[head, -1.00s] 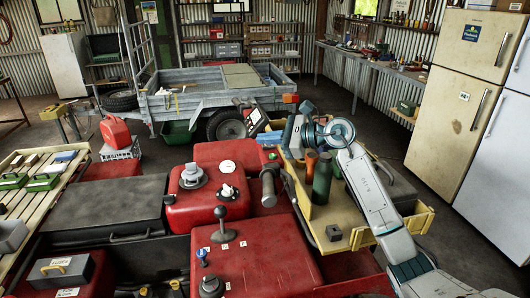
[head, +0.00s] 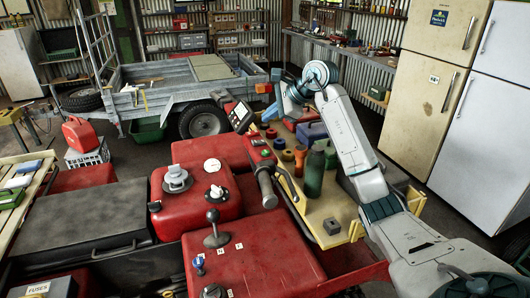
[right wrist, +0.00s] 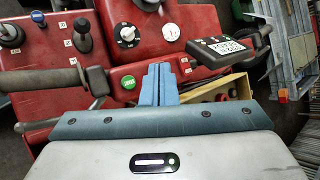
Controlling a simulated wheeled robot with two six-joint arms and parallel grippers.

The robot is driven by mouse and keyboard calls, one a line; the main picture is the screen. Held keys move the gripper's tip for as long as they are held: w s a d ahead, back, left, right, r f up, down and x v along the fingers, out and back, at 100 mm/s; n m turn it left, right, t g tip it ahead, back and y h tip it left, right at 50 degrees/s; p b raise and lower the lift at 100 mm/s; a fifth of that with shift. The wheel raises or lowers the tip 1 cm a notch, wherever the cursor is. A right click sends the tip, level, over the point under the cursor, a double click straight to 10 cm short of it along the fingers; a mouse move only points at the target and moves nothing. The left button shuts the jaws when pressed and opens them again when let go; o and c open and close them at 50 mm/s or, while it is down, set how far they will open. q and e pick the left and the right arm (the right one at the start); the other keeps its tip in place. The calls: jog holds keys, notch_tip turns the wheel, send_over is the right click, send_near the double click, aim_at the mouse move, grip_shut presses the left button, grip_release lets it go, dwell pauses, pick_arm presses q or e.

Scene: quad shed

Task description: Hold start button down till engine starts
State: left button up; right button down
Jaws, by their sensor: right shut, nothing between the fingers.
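The quad has red bodywork and a black handlebar. My left gripper is out of view.
A display with digits (right wrist: 222,48) stands on the handlebar. A yellow wooden tray (head: 322,208) with a green bottle (head: 314,172) and several coloured items is right of the handlebar. A grey trailer (head: 160,100) is behind; fridges (head: 437,95) stand at right.

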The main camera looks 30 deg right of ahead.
aim_at(269, 152)
notch_tip(269, 152, down, 4)
jog(key=b, duration=0.2)
jog(key=shift+r+b, duration=0.1)
jog(key=shift+b, duration=0.3)
notch_tip(269, 152, down, 4)
jog(key=shift+r+b, duration=0.25)
jog(key=shift+b, duration=0.95)
pick_arm(q)
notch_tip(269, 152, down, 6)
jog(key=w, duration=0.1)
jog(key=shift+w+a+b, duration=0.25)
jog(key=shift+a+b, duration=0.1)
jog(key=shift+b, duration=0.05)
pick_arm(e)
jog(key=shift+f, duration=0.65)
jog(key=shift+f, duration=0.1)
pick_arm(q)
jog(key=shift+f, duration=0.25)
pick_arm(e)
jog(key=shift+f, duration=0.3)
